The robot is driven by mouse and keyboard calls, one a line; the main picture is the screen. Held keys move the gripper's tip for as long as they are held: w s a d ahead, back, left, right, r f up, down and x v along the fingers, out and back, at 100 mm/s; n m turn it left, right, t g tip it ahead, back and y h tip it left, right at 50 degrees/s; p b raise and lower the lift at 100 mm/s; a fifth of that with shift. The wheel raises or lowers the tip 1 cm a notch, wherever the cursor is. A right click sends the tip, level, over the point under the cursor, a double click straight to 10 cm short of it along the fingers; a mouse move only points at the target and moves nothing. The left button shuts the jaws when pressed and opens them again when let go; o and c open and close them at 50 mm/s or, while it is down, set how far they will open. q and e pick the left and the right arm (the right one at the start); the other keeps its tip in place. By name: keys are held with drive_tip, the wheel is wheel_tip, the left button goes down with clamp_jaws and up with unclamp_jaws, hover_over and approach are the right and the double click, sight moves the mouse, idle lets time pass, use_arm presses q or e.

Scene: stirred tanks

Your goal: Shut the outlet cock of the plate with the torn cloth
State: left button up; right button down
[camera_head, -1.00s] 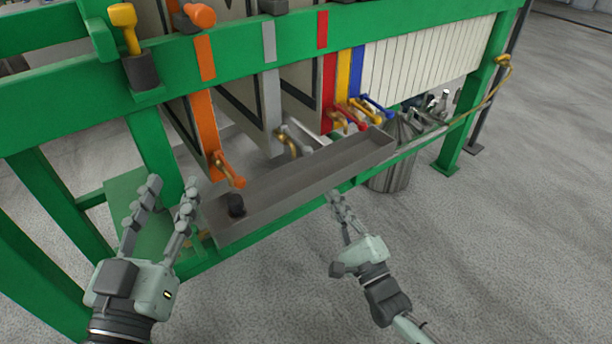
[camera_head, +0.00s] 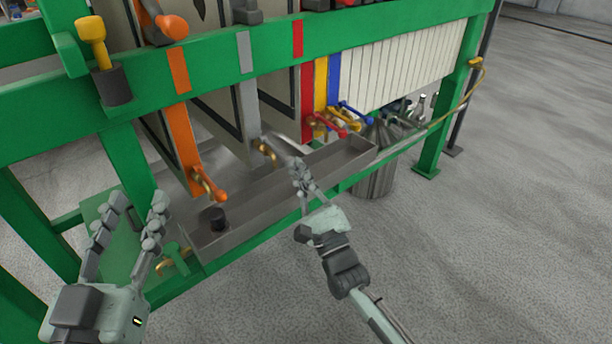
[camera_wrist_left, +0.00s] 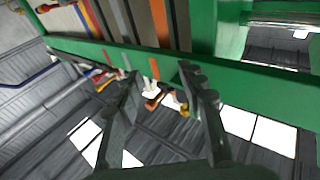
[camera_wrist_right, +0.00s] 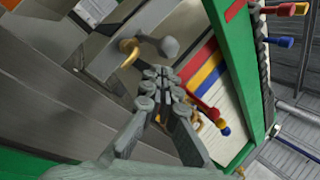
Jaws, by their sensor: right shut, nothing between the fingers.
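The plates hang in a green frame, with orange, grey, red, yellow and blue edge strips. A dark jagged mark (camera_head: 200,9), which may be the tear, shows high on the cloth face left of the grey strip (camera_head: 247,95). The grey plate's brass outlet cock (camera_head: 267,150) has a grey handle, large in the right wrist view (camera_wrist_right: 170,47). My right gripper (camera_head: 299,172) is shut and empty, close to this handle; contact cannot be told. The orange cock (camera_head: 210,187) hangs further left. My left gripper (camera_head: 137,205) is open and empty, left of the tray.
A long grey drip tray (camera_head: 290,185) runs under the cocks, with a black knob-like piece (camera_head: 215,217) at its left end. Red, yellow and blue cocks (camera_head: 330,122) crowd to the right. The green frame rail (camera_head: 330,45) crosses above. Open floor lies in front.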

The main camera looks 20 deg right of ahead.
use_arm(q)
drive_tip(key=shift+w+a+f+g+y, duration=0.15)
drive_tip(key=shift+f+g+y, duration=0.15)
drive_tip(key=shift+f, duration=0.2)
use_arm(e)
drive_tip(key=shift+s+a+r, duration=0.3)
drive_tip(key=shift+s, duration=0.1)
